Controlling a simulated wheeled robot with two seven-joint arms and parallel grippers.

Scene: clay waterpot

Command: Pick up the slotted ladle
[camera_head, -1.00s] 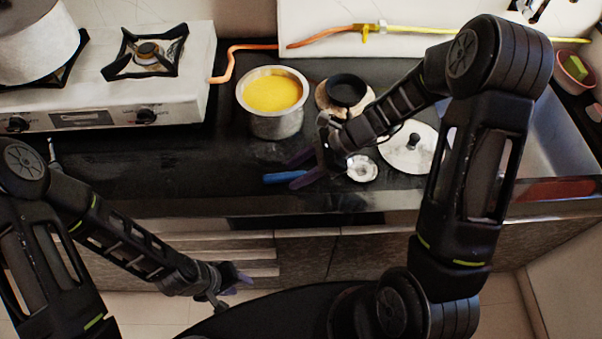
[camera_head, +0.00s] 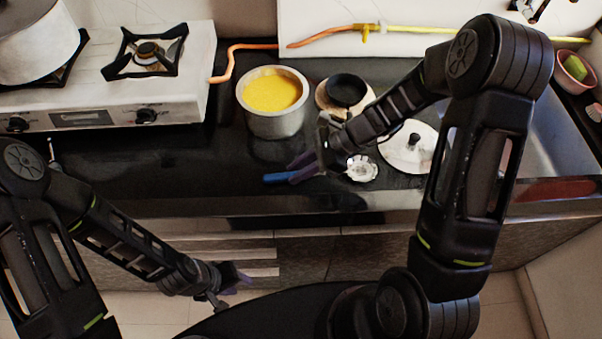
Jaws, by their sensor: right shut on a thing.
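The slotted ladle lies on the dark counter, with its blue handle (camera_head: 277,178) pointing left and its round silver head (camera_head: 362,169) to the right. My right gripper (camera_head: 299,168) is low over the counter and shut on the ladle near the handle. Its fingers and wrist hide the middle of the ladle. I cannot tell whether the ladle is clear of the counter. My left gripper (camera_head: 238,279) hangs in front of the counter, away from the ladle. Its finger opening is too small and dark to read.
A steel pot (camera_head: 275,122) of yellow food stands behind my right gripper. A black bowl (camera_head: 346,89) sits on a round board behind it. A lid (camera_head: 408,148) lies right of the ladle head. A gas stove (camera_head: 190,80) is at left. The counter left of the handle is clear.

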